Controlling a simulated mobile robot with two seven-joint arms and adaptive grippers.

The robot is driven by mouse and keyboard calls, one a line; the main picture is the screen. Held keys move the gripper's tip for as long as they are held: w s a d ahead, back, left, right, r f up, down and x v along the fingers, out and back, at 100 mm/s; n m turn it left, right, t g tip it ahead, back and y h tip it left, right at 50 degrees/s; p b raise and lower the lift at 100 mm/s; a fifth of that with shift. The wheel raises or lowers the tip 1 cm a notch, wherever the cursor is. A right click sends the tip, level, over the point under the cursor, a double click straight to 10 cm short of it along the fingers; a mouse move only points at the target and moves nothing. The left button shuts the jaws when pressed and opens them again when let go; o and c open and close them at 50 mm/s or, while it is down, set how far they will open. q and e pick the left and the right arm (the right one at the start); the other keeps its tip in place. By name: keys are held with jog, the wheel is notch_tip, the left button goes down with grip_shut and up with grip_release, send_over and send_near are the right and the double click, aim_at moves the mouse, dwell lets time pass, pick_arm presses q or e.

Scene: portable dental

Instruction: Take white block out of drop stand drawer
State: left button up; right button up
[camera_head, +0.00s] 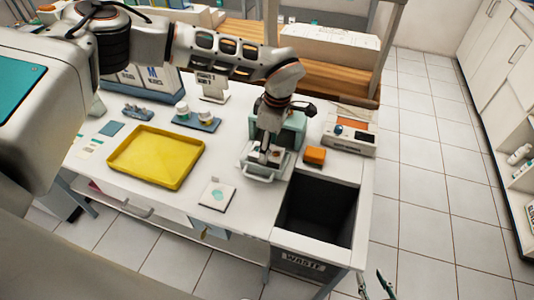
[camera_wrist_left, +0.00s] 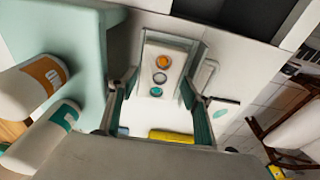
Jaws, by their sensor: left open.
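The drop stand (camera_head: 292,128) is a teal box on the white table, with its clear-grey drawer (camera_head: 262,176) pulled out at the front. In the left wrist view, a white block (camera_wrist_left: 173,52) with orange, grey and teal round spots on top lies in the drawer. My left gripper (camera_head: 266,157) points down over the drawer. In the left wrist view the left gripper (camera_wrist_left: 160,112) is open, its fingers apart on either side of the block's near end; I cannot tell whether they touch it. My right gripper (camera_head: 373,277) is at the bottom edge, fingers apart and empty, beyond the table.
A yellow tray (camera_head: 155,157) and a white card (camera_head: 217,195) lie left of the drawer. An orange block (camera_head: 315,155) sits right of it. A dark waste bin opening (camera_head: 318,208) is at the table's front right. White bottles (camera_wrist_left: 45,138) stand beside my left gripper.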

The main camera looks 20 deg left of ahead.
pick_arm(q)
jog(key=shift+a+f, duration=0.1)
jog(key=shift+f, duration=0.55)
jog(key=c, duration=1)
jog(key=shift+r, duration=0.1)
